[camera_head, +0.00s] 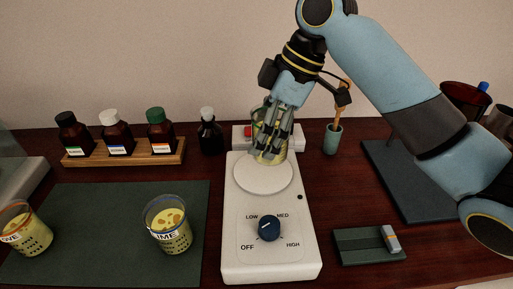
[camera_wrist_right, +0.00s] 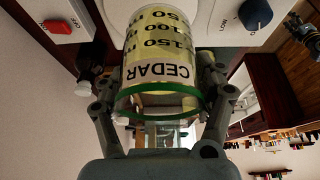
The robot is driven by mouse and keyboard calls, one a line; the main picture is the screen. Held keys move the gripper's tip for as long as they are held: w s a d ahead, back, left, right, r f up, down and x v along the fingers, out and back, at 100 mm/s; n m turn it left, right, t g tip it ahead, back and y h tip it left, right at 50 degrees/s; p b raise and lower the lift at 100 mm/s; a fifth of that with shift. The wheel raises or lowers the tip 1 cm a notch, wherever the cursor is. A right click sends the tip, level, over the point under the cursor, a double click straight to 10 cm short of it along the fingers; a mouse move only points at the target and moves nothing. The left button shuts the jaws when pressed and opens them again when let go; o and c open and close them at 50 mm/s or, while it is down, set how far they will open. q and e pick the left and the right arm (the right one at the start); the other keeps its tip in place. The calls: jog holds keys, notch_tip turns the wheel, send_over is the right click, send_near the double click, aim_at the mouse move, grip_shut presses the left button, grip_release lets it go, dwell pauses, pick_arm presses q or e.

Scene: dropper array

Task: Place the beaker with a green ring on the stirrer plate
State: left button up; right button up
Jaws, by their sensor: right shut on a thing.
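The beaker with a green ring (camera_wrist_right: 160,62) is labelled CEDAR and holds pale yellow liquid; its green ring (camera_wrist_right: 140,92) is at the rim. My right gripper (camera_head: 275,135) is shut on it, with a finger on each side in the right wrist view (camera_wrist_right: 160,92). In the head view the beaker (camera_head: 281,156) is mostly hidden behind the fingers, at the back part of the white round stirrer plate (camera_head: 263,178). I cannot tell whether its base touches the plate. My left gripper is not in view.
Two other beakers, one labelled LIME (camera_head: 171,238) and one at the left (camera_head: 27,242), stand on a dark mat (camera_head: 100,210).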

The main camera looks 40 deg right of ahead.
jog(key=shift+w+a+f, duration=0.2)
jog(key=shift+w+f, duration=0.25)
jog(key=shift+w, duration=0.3)
jog(key=shift+f, duration=2.05)
jog(key=shift+f, duration=0.15)
jog(key=o, duration=1.6)
jog(key=shift+o, duration=0.2)
jog(key=v, duration=1.2)
